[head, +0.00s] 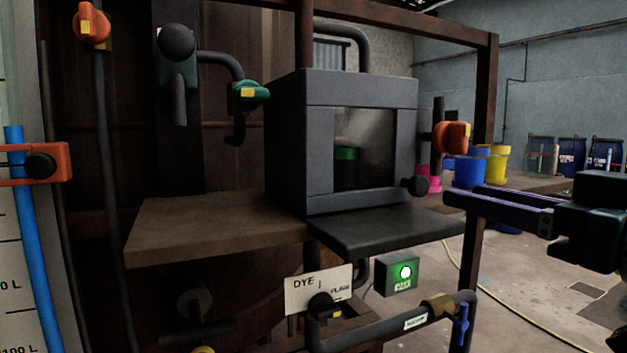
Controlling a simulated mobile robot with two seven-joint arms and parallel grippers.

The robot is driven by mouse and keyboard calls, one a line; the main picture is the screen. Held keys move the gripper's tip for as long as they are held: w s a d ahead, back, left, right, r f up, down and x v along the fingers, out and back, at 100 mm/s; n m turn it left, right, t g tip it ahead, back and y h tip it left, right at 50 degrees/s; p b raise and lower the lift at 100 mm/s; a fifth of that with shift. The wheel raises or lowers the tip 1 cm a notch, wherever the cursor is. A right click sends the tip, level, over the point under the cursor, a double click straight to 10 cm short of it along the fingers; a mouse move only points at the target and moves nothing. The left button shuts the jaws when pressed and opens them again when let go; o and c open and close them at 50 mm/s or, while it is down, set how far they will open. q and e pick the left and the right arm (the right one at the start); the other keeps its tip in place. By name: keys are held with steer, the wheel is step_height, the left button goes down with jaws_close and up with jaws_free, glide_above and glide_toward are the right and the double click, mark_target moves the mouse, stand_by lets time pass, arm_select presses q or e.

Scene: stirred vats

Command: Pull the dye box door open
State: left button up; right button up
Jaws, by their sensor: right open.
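The dye box (284,135) is a dark grey cabinet on the rack. Its door (350,204) has a glass pane and looks shut, flush with the box front. A dark jar with a green band (346,168) shows dimly behind the glass. A round black knob (420,186) sits at the door's lower right. My right gripper (478,198) comes in from the right, to the right of the knob and slightly below it. Its fingers are apart and empty, and it appears clear of the knob. My left gripper is not in view.
A dark shelf (385,232) juts out below the door, and a brown board (215,228) lies left of it. An orange valve handle (452,137) is right of the box, above the gripper. Coloured tubs (496,168) stand behind.

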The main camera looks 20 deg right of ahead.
mark_target(423, 185)
steer(key=w+p, duration=0.1)
steer(key=w, duration=0.2)
steer(key=w+p, duration=0.1)
steer(key=w, duration=0.2)
steer(key=shift+w+a+r+p, duration=0.15)
steer(key=shift+w+a+p, duration=0.05)
steer(key=shift+w+p, duration=0.15)
steer(key=shift+w+a, duration=0.1)
steer(key=shift+w, duration=0.45)
steer(key=shift+c, duration=0.2)
jaws_close()
stand_by(0.4)
